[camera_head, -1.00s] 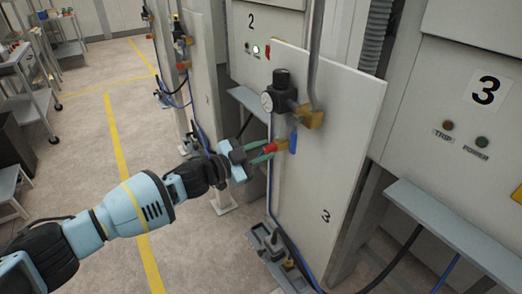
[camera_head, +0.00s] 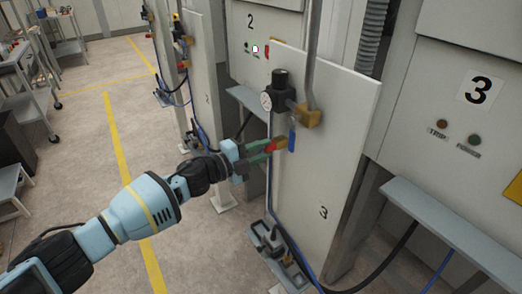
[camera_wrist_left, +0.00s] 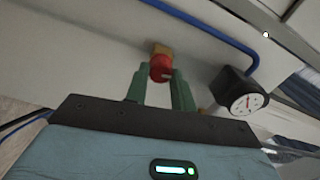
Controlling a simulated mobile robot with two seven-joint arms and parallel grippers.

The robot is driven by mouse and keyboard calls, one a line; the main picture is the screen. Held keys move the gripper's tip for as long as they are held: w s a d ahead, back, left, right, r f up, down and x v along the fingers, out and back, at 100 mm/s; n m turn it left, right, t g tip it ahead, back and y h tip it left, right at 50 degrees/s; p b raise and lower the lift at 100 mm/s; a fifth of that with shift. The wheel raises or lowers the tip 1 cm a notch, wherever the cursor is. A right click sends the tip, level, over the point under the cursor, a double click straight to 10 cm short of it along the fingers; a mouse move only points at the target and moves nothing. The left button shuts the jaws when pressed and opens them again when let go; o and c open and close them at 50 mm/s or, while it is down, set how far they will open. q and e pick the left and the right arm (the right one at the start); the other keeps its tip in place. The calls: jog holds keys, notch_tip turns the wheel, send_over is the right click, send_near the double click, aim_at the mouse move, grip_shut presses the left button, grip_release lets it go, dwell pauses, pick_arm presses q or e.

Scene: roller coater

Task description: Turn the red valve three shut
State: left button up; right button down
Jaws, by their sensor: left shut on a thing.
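The red valve (camera_head: 279,144) is a small red knob on a brass fitting, low on the air unit of the white panel marked 3. In the left wrist view the red valve (camera_wrist_left: 160,68) sits between two green fingers, its brass fitting (camera_wrist_left: 161,48) behind it. My left gripper (camera_head: 270,147) reaches it from the left and is shut on it. The fingers cover part of the knob in the head view. Its exact turn angle cannot be told. My right gripper is not in view.
A blue lever (camera_head: 292,138) hangs right beside the knob. A black regulator with a gauge (camera_head: 266,101) sits above. A grey pipe (camera_head: 316,50) runs up from the brass block (camera_head: 308,117). A grey ledge (camera_head: 440,222) juts out at right.

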pick_arm(q)
jog(key=shift+f+m, duration=0.1)
jog(key=shift+m, duration=0.7)
jog(key=o, duration=1)
jog(key=v, duration=0.8)
